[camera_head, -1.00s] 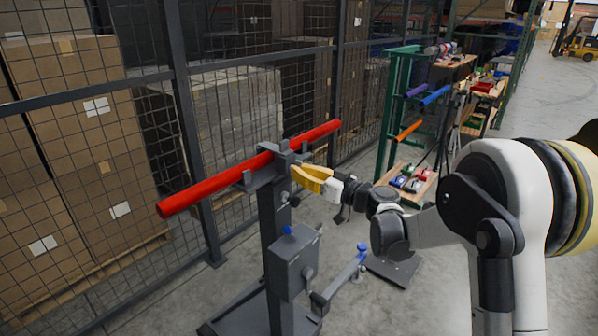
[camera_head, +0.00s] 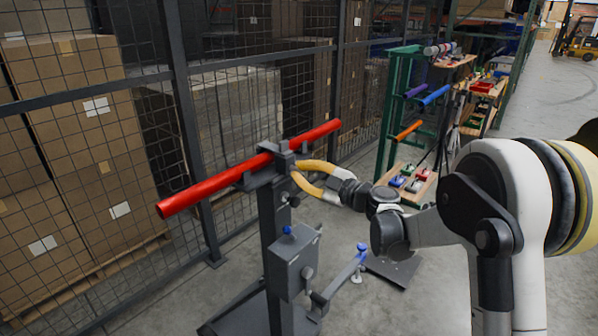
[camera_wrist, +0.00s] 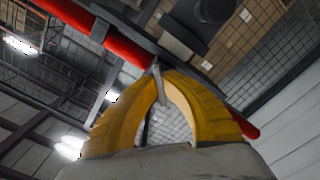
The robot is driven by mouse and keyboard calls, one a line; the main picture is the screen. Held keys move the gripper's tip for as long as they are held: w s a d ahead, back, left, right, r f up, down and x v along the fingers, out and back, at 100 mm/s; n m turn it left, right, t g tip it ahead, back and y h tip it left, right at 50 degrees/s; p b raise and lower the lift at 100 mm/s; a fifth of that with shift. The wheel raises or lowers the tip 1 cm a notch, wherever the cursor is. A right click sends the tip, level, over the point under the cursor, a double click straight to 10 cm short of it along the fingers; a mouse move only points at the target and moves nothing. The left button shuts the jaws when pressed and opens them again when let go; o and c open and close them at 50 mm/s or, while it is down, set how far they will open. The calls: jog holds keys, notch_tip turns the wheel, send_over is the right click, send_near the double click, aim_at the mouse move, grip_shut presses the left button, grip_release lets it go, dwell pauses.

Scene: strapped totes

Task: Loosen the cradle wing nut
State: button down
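The cradle (camera_head: 258,172) on top of the dark post stand holds a long red bar that slopes up to the right. My gripper (camera_head: 294,171) reaches in from the right at the cradle's side, its yellow fingers bowed around an open gap. In the wrist view, the fingertips of my gripper (camera_wrist: 160,74) come close together on a thin grey piece, which looks like a wing of the wing nut (camera_wrist: 159,84). The rest of the nut is hidden by the fingertips. The red bar (camera_wrist: 110,42) runs behind the fingers in that view.
The stand's lower box (camera_head: 293,262) has a blue knob on top. A low arm with a blue-topped fitting (camera_head: 361,249) sticks out right. A mesh fence (camera_head: 225,120) stands behind, and a green rack (camera_head: 392,115) with coloured bars stands farther back.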

jog(key=shift+n, duration=1.5)
jog(key=c, duration=1.6)
grip_release()
jog(key=v, duration=1.2)
